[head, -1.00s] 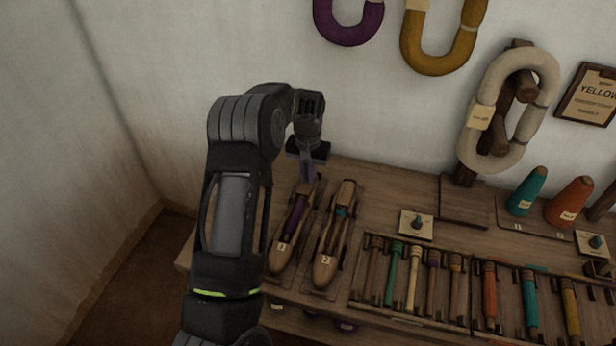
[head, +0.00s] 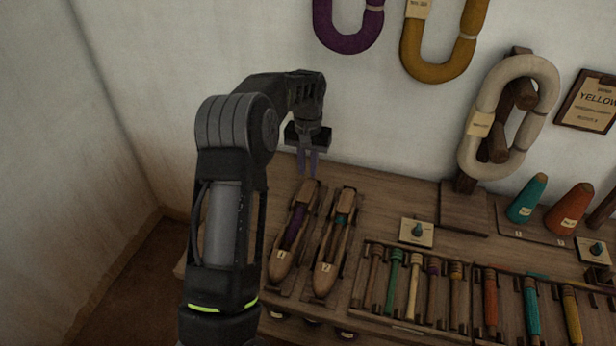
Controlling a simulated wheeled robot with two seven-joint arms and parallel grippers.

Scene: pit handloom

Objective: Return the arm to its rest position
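My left arm comes in from the lower left, and its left gripper (head: 307,167) points down above the back end of the shuttle labelled 1 (head: 285,252). The two fingers show a narrow gap with nothing between them. The fingertips look just above or behind the shuttle's tip; the exact distance is hard to tell. Shuttle 1 holds a purple bobbin and lies in its rest on the table. The shuttle labelled 2 (head: 328,262), with a teal bobbin, lies beside it. My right gripper is not in view.
A wooden table (head: 385,195) runs along the wall. A slotted rack (head: 405,325) holds several coloured bobbins at the front. A cream yarn skein (head: 541,88) hangs on a wooden stand, with teal (head: 526,200) and orange (head: 568,208) cones to its right. Purple (head: 350,42) and mustard (head: 436,68) skeins hang on the wall.

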